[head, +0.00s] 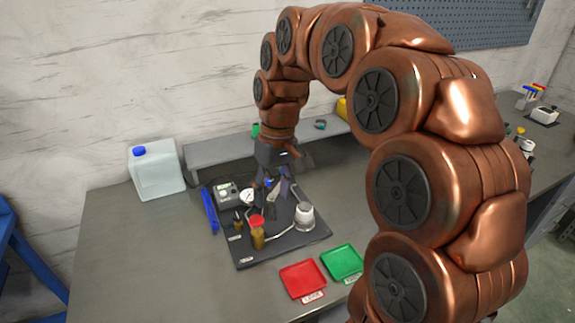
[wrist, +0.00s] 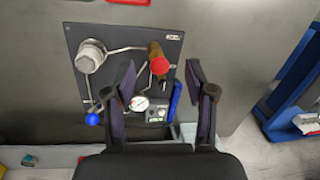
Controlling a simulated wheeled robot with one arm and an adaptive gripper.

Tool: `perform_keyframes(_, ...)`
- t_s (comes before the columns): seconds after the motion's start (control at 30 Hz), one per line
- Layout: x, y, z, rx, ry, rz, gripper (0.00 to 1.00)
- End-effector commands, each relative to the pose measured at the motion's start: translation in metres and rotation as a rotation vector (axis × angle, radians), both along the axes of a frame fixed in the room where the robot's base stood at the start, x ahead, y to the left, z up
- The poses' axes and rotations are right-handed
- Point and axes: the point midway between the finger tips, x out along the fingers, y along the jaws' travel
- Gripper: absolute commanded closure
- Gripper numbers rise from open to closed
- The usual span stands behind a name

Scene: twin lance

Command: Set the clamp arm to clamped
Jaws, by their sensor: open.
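A dark board (head: 296,240) on the bench carries several fittings. In the wrist view, a lever with a blue ball end (wrist: 93,118) sits at the board's left lower edge; it may be the clamp arm, but I cannot tell its setting. A grey-white cylinder (wrist: 90,55) stands above it, and a brass fitting with a red cap (wrist: 159,66) stands to the right. My gripper (wrist: 161,66) is open over the board, its fingers apart with nothing held. The blue ball lies just outside the left finger. In the head view, my gripper (head: 272,184) hides part of the board's far side.
A dial gauge (wrist: 139,103) and a small control box (wrist: 157,114) lie near the fingers. A blue bar (head: 210,210) lies left of the board. Red (head: 303,280) and green (head: 342,262) trays sit in front. A white jug (head: 157,171) stands back left.

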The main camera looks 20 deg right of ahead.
Motion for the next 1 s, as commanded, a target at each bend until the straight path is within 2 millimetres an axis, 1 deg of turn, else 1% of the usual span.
perform_keyframes(0.03,0.016,-0.005,0.001,0.009,0.0,-0.001,0.45)
perform_keyframes(0.2,0.064,-0.025,0.005,0.033,-0.018,-0.004,0.45)
perform_keyframes(0.3,0.09,-0.039,0.004,0.043,-0.027,-0.01,0.45)
perform_keyframes(0.37,0.104,-0.048,0.003,0.047,-0.029,-0.014,0.45)
perform_keyframes(0.5,0.137,-0.073,-0.003,0.053,-0.043,-0.031,0.45)
perform_keyframes(0.6,0.155,-0.091,-0.008,0.054,-0.049,-0.042,0.45)
perform_keyframes(0.73,0.173,-0.111,-0.015,0.051,-0.057,-0.056,0.45)
perform_keyframes(0.9,0.186,-0.128,-0.023,0.046,-0.061,-0.068,0.45)
perform_keyframes(1.0,0.188,-0.132,-0.024,0.044,-0.063,-0.071,0.45)
